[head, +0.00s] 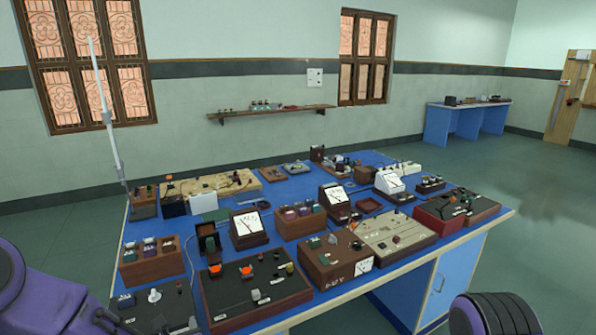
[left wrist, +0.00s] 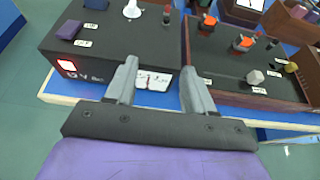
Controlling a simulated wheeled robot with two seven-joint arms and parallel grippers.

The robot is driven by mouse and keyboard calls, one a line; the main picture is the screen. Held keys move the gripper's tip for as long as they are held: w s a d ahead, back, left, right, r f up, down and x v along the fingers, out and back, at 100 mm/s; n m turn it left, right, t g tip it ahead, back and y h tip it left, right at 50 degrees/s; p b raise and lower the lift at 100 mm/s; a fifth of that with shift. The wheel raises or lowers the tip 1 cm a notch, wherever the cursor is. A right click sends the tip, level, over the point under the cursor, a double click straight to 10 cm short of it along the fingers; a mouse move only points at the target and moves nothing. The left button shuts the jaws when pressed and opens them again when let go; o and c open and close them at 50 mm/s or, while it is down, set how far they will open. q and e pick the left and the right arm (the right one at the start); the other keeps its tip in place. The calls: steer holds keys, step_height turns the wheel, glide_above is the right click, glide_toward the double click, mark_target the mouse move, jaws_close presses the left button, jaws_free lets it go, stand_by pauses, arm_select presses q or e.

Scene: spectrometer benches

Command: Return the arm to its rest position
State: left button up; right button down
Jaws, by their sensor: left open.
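My left arm (head: 50,298) comes in from the lower left of the head view, purple and dark. Its gripper (head: 130,322) is at the bottom edge, by the near left corner of the bench, and is partly cut off. In the left wrist view, the two grey fingers (left wrist: 157,85) stand apart with nothing held between them. They point at the front of a black instrument box (left wrist: 105,45) with a white knob and a lit red switch. My right gripper does not show.
The blue bench (head: 335,295) is crowded with meters, wooden boxes and terminal blocks. A black panel (head: 245,303) with orange knobs lies right of the instrument box. A pale upright rod (head: 107,110) rises at the back left. Open floor (left wrist: 50,125) lies in front of the bench.

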arm_select(q)
steer(key=s+f+m+g+h+b, duration=0.1)
steer(key=s+f+m+g+h, duration=0.1)
steer(key=s+f+m, duration=0.9)
steer(key=s+f+m+g+h+b, duration=0.15)
steer(key=s+f+m, duration=0.35)
steer(key=m, duration=1.2)
steer(key=s+a+f+m+g, duration=0.1)
steer(key=s+f+m+g, duration=0.1)
steer(key=s, duration=0.6)
steer(key=s+a+f+m+g+b, duration=0.1)
steer(key=s+a+f+m+g, duration=0.1)
steer(key=s+f, duration=0.5)
steer(key=m+g+y, duration=0.1)
steer(key=m, duration=0.1)
steer(key=shift+s+a+m, duration=0.15)
steer(key=shift+s+m, duration=0.15)
steer(key=shift+s, duration=0.1)
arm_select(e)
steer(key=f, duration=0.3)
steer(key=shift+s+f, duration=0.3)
